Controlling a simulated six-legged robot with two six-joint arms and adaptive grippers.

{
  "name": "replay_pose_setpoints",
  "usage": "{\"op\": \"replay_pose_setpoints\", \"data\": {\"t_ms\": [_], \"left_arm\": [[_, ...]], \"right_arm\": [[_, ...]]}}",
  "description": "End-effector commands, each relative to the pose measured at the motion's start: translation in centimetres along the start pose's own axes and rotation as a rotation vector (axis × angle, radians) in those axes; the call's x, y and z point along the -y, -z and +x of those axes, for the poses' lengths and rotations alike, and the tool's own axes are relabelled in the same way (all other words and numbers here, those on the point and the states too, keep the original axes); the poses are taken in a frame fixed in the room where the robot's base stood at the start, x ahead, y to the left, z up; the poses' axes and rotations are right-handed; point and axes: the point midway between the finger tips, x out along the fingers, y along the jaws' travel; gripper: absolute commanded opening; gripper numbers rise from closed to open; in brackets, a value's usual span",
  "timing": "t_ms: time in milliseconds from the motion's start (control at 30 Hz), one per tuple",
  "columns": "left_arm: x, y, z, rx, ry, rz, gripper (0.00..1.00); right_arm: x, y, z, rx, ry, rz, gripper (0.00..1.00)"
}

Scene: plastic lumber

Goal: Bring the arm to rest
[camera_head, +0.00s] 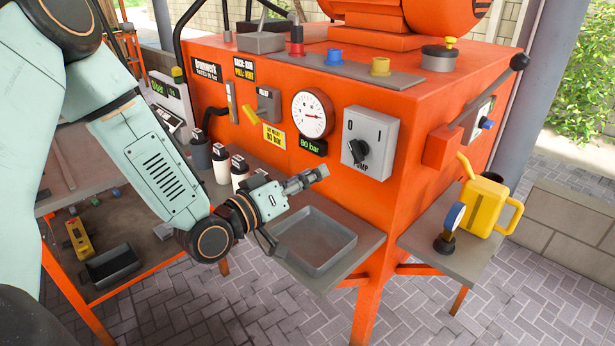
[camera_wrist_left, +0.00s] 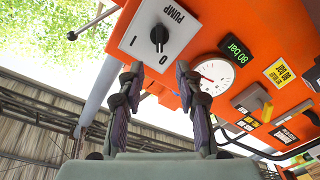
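My left gripper (camera_head: 298,212) is open and empty in the head view, in front of the orange machine (camera_head: 410,200) and over the near-left part of the grey tray (camera_head: 316,240). The left wrist view shows its two fingers (camera_wrist_left: 159,72) apart with nothing between them. Beyond the fingertips is the grey PUMP switch box (camera_head: 369,142) with its black knob (camera_wrist_left: 159,36). The fingers look apart from the knob. The round pressure gauge (camera_head: 313,114) is left of the switch box. My right gripper is not in view.
Several white-and-black bottles (camera_head: 221,165) stand on the ledge behind my left wrist. A yellow can (camera_head: 482,205) and a small blue-rimmed gauge (camera_head: 450,225) stand on the right shelf. A lever (camera_head: 490,95) sticks out at the right. A black bin (camera_head: 112,265) lies at lower left.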

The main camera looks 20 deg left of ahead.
Motion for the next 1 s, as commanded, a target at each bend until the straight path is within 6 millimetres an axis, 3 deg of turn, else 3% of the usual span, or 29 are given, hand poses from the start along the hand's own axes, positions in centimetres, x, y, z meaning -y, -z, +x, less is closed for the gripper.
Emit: {"op": "replay_pose_setpoints", "data": {"t_ms": [533,633,667,767,867,1000], "left_arm": [[0.1,-0.2,0.0,0.008,0.003,0.015,0.35],[1.7,-1.7,-0.4,0.072,0.084,0.045,0.35],[2.5,-2.5,-0.7,0.108,0.129,0.052,0.35],[5.0,-7.9,-2.8,0.291,0.276,0.080,0.35],[7.0,-13.5,-6.0,0.476,0.395,0.096,0.35],[8.9,-20.6,-11.8,0.725,0.530,0.113,0.35]], "right_arm": [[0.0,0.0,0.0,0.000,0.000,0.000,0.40],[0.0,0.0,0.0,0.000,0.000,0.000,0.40],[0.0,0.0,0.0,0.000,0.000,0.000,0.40],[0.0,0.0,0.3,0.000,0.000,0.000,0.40],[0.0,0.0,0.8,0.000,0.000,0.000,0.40],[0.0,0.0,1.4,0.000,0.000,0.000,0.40]]}}
